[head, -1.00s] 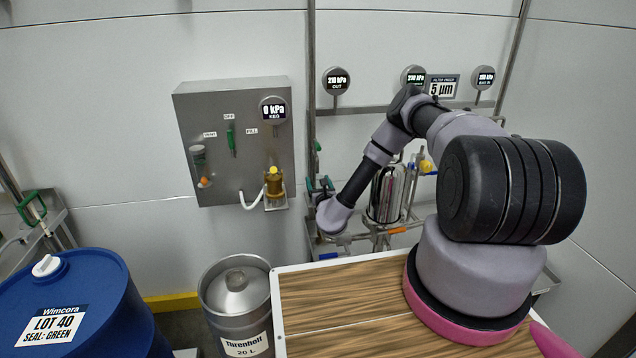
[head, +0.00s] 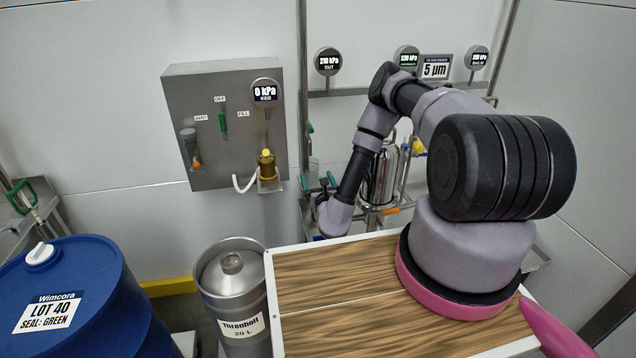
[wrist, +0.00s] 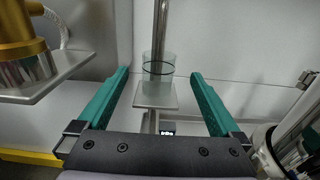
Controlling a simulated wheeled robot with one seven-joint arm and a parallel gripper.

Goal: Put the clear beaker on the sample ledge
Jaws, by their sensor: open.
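The clear beaker (wrist: 158,69) stands upright on a small grey plate (wrist: 155,96) in front of a vertical pipe in the wrist view. I cannot tell whether this plate is the sample ledge. My gripper (wrist: 158,74) is open and empty, its green fingers on either side of the beaker in the picture, with gaps at both sides. The beaker appears to be beyond the fingertips. In the head view, my gripper (head: 323,184) is low at the pipe stand, and the beaker (head: 313,166) shows faintly behind it.
A grey panel (head: 180,110) with a gauge and a brass fitting (head: 266,165) over a small shelf is to the left. A steel filter housing (head: 380,178) is to the right.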

